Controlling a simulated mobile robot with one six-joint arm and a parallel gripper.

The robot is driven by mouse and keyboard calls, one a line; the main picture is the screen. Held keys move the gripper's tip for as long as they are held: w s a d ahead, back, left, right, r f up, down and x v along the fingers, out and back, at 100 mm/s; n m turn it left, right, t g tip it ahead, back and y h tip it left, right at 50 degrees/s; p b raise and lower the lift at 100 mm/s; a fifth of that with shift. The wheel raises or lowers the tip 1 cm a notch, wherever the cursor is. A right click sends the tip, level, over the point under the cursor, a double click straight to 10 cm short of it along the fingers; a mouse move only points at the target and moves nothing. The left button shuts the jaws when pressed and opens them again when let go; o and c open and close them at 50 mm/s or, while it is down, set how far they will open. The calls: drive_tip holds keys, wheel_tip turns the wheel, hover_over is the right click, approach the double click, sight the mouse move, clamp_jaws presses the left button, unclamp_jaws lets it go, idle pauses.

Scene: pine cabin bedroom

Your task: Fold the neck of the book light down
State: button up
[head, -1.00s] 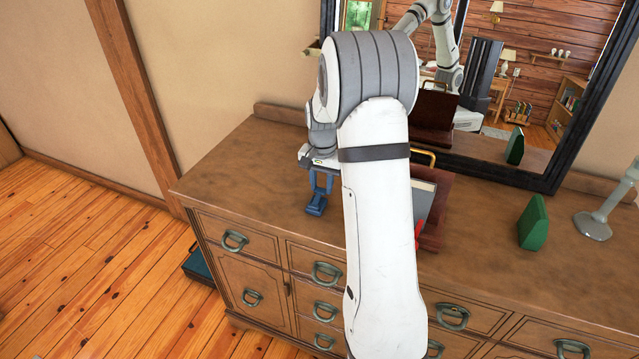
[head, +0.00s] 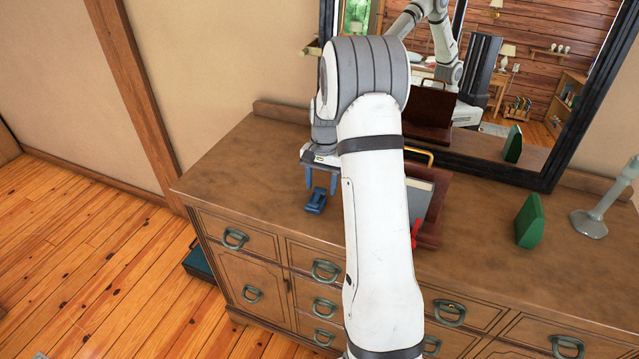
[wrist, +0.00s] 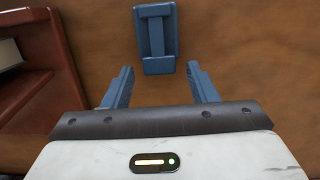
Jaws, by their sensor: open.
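The blue book light (head: 316,201) lies on the dresser top near its left front part. In the wrist view the book light (wrist: 157,38) is just beyond my fingertips, its narrow neck appearing to lie flat along its base. My gripper (head: 321,186) is open, pointing down just behind and above the light. In the wrist view my gripper (wrist: 160,67) has its two blue fingers apart with nothing between them; the near end of the light shows past the tips. Contact with the light is not visible.
A dark red wooden book stand (head: 433,235) with a grey book (head: 418,203) is close on the right, partly behind my arm. A green wedge-shaped object (head: 530,222) and a lamp base (head: 589,223) stand farther right. A mirror (head: 480,150) backs the dresser (head: 240,165); its left top is clear.

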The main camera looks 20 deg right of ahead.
wheel_tip(320, 180, up, 8)
drive_tip(key=b, duration=0.1)
drive_tip(key=shift+w+d+f, duration=0.15)
drive_tip(key=shift+w+d, duration=0.25)
drive_tip(key=shift+c, duration=0.3)
